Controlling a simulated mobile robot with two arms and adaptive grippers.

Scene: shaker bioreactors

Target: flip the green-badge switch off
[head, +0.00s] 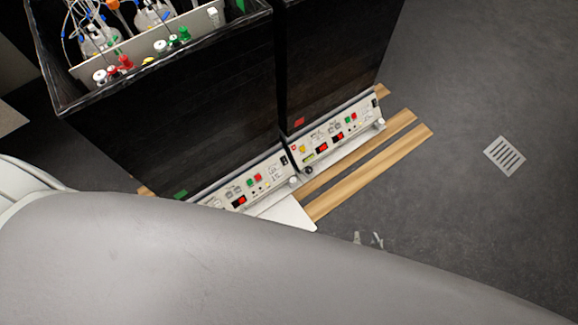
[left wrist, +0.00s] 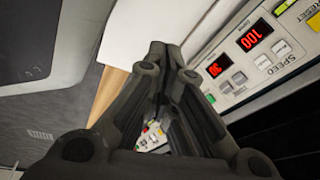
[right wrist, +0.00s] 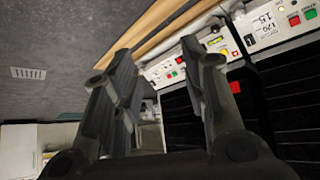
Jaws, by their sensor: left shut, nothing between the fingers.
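The green badge (head: 180,194) is on the lower front of the left black shaker (head: 190,120). At the right end of that shaker's control panel is a small dark switch (head: 284,160), also seen in the right wrist view (right wrist: 250,40). I cannot read its position. My left gripper (left wrist: 158,52) is shut and empty, beside a panel with red displays (left wrist: 255,36); it is hidden in the head view. My right gripper (right wrist: 168,58) is open and empty, apart from the panels; only pale bits of it (head: 368,240) show past my grey arm in the head view.
A right black shaker (head: 335,50) with a red badge (head: 299,121) stands close beside the left one. Wooden strips (head: 370,165) and a white plate (head: 290,212) lie before the panels. Grey floor with a drain grate (head: 505,156) is open at right.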

